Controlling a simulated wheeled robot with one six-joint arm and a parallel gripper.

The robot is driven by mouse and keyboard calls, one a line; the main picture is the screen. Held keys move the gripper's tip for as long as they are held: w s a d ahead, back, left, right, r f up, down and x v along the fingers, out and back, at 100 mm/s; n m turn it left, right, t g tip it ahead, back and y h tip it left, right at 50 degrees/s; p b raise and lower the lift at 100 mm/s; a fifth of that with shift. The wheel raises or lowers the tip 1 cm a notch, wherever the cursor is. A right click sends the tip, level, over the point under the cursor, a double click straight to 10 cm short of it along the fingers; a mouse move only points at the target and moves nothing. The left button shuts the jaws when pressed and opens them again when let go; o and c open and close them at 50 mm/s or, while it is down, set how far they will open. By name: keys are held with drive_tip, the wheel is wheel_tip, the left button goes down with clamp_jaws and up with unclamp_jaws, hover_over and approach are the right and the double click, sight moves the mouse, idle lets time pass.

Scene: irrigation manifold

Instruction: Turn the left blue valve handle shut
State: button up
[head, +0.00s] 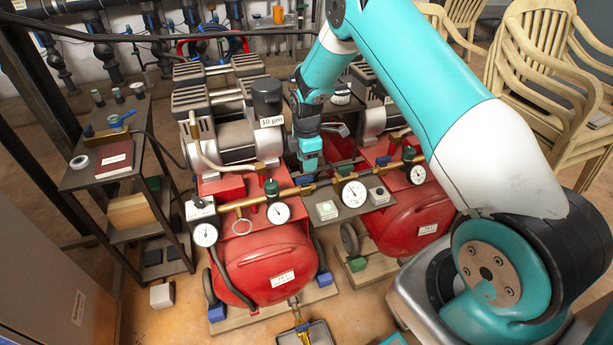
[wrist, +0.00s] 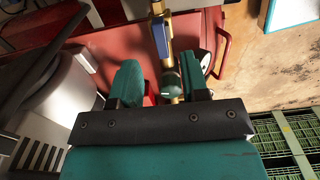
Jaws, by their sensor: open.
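A brass pipe (head: 325,183) runs across the front of the red machines, carrying gauges, dark green knobs and blue handles. The left blue valve handle (head: 304,180) sits on it between the left and middle gauges. My gripper (head: 309,167) points down just above and behind this handle; its fingertips are hard to make out there. In the wrist view my gripper (wrist: 162,80) has its two teal fingers apart. A blue handle (wrist: 166,62) lies lengthwise along the pipe beyond the fingers. A green knob (wrist: 171,86) shows between the fingers, with no contact visible.
A white gauge (head: 278,213) stands left of the handle and another gauge (head: 354,194) right of it. Red tanks (head: 265,265) fill the space below. A dark shelf rack (head: 110,150) stands at left and stacked chairs (head: 550,80) at right.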

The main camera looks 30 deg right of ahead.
sight(307, 176)
wheel_tip(307, 176, down, 6)
drive_tip(key=shift+f, duration=0.1)
clamp_jaws()
